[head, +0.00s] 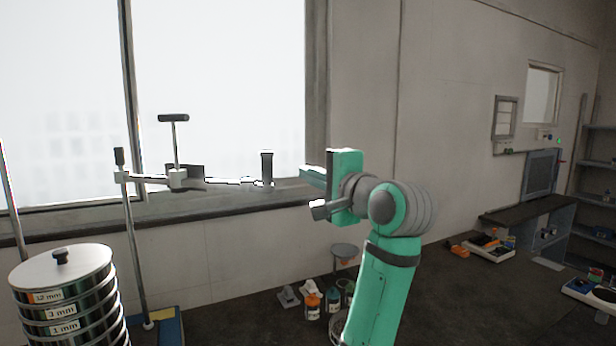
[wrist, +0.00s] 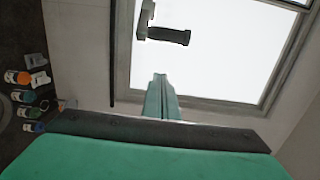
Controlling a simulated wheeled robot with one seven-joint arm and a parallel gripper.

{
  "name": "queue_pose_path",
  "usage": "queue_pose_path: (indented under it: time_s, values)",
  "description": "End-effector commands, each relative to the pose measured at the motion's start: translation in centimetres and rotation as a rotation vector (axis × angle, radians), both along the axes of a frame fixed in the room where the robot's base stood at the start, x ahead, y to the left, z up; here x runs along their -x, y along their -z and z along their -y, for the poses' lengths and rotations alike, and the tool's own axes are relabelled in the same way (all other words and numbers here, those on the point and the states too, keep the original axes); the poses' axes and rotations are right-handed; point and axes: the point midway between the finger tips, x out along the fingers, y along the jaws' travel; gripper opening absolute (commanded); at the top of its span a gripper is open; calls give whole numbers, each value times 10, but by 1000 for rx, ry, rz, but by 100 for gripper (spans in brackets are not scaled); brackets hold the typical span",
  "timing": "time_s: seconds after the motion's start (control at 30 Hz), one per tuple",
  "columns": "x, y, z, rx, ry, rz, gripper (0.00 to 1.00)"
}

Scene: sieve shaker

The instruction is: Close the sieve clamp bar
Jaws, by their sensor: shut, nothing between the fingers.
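The grip also shows in the wrist view (wrist: 170,36). The sieve stack (head: 62,290) with its lid is at the lower left. My gripper (head: 312,178) is shut and empty, pointing left, just right of the dark grip and apart from it.
A second post (head: 12,200) rises at the left edge. The window sill (head: 230,211) runs behind the bar. A dark bench (head: 530,208) and shelves are at the far right.

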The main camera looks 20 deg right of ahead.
Motion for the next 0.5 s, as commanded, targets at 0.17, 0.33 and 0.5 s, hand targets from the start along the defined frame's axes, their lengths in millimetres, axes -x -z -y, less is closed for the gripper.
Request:
queue_pose_path:
  time_s: [0.17, 0.33, 0.5]
  values:
    - [-32, 0, -4, 1, -2, -1, 0]
    - [-56, 0, -6, 1, -1, -1, 0]
    - [-68, 0, -13, 3, 0, 1, 0]
